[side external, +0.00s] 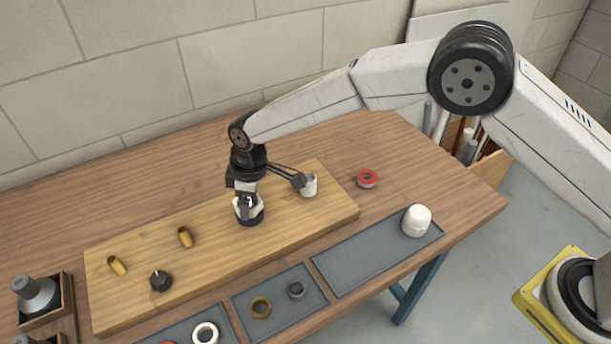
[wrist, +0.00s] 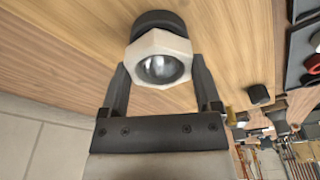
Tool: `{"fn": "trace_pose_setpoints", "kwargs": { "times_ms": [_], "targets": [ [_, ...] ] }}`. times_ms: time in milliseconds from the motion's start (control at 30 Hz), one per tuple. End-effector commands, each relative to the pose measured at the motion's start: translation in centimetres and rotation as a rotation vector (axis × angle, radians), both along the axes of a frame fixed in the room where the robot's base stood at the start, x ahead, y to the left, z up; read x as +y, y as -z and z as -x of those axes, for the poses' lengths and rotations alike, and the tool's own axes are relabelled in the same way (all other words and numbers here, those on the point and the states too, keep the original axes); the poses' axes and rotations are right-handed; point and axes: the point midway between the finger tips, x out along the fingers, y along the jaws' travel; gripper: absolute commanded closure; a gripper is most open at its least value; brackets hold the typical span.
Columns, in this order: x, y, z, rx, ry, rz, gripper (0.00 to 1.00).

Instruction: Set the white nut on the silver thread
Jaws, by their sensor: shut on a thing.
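My gripper (wrist: 158,82) is shut on the white nut (wrist: 146,42), a hexagonal ring held between the two dark fingers. The rounded end of the silver thread (wrist: 160,68) shows through the nut's hole in the wrist view. A black round base (wrist: 158,20) lies just behind the nut. In the side view my gripper (side external: 248,203) points down at the wooden board, with the white nut (side external: 239,208) low above or against the black base (side external: 251,219). I cannot tell whether the nut touches the base; the silver thread is mostly hidden.
The board (side external: 215,260) also bears two brass stubs (side external: 117,265) (side external: 185,237), a black fitting (side external: 160,281) and a white stub (side external: 310,186). A red-and-white roll (side external: 367,178) lies right of it. Grey trays in front hold a brass nut (side external: 261,308), grey nut (side external: 296,290) and white tub (side external: 416,220).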

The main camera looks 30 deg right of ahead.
Motion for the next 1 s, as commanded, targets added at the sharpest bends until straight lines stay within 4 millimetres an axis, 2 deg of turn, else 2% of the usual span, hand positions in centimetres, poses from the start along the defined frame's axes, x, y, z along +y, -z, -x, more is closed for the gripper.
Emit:
{"fn": "trace_pose_setpoints", "kwargs": {
  "times_ms": [700,1000],
  "targets": [
    [0.04,0.22,0.01,-0.001,0.425,0.0,0.77],
    [0.03,0.25,0.01,-0.001,0.461,0.0,0.77]
  ]
}}
